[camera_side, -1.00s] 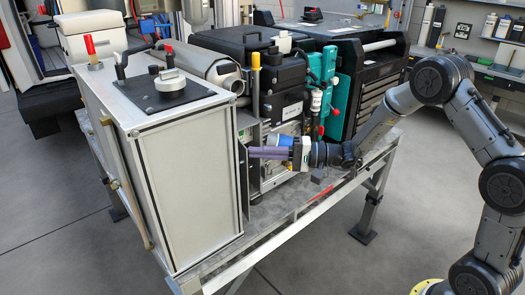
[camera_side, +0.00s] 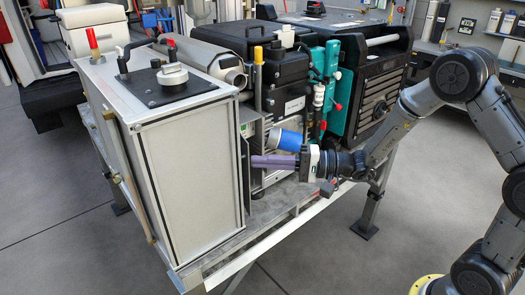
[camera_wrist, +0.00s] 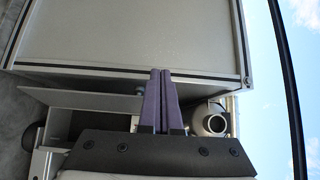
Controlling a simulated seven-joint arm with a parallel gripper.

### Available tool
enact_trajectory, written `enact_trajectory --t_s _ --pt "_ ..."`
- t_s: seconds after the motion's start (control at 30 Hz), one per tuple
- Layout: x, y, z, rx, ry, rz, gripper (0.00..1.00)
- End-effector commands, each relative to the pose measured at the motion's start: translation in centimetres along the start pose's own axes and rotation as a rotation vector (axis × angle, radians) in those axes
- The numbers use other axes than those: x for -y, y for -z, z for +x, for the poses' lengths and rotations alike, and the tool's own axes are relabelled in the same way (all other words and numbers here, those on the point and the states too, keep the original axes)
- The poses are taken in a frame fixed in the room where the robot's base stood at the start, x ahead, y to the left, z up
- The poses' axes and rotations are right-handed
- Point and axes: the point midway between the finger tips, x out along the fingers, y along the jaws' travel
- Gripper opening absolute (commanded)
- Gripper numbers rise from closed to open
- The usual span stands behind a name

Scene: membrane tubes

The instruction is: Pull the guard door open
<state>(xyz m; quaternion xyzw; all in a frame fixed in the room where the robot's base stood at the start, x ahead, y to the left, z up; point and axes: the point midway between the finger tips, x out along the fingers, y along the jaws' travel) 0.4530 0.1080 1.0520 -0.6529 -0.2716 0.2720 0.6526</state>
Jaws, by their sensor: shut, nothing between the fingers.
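My gripper (camera_side: 252,161) has long purple fingers, shut together and empty. In the side view they point left, and their tips are by a thin grey upright plate (camera_side: 245,178) beside the big framed cabinet (camera_side: 200,175). This plate looks like the guard door, standing out from the machine behind. In the wrist view the shut fingertips (camera_wrist: 160,74) overlap the edge of the cabinet panel (camera_wrist: 130,35). The grey plate (camera_wrist: 85,99) lies left of the fingers. I cannot tell whether the fingers touch it, and its handle is not clearly visible.
A blue cylinder (camera_side: 288,140) is just above my gripper. A black machine (camera_side: 280,75) and a teal unit (camera_side: 328,75) stand behind. A pale round pipe end (camera_wrist: 209,119) is right of the fingers. The bench front edge (camera_side: 290,222) runs below; floor in front is clear.

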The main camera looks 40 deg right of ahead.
Motion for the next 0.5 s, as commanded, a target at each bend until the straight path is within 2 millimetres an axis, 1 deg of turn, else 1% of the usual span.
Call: enact_trajectory --t_s 0.03,0.1,0.27,0.37,0.43,0.47,0.5 --pt "0.1 -1.0 -0.1 0.003 0.0 0.001 0.0" --pt "0.0 -2.0 -0.3 0.002 0.0 0.0 0.0" --pt "0.1 -3.5 -0.6 0.001 0.002 0.001 0.0" --pt "0.1 -4.5 -0.6 0.029 0.005 -0.003 0.0" --pt "0.6 -5.4 -0.4 0.087 0.012 -0.03 0.0" --pt "1.1 -5.8 -0.2 0.123 0.02 -0.053 0.0" --pt "2.0 -6.4 0.2 0.181 0.034 -0.095 0.0"
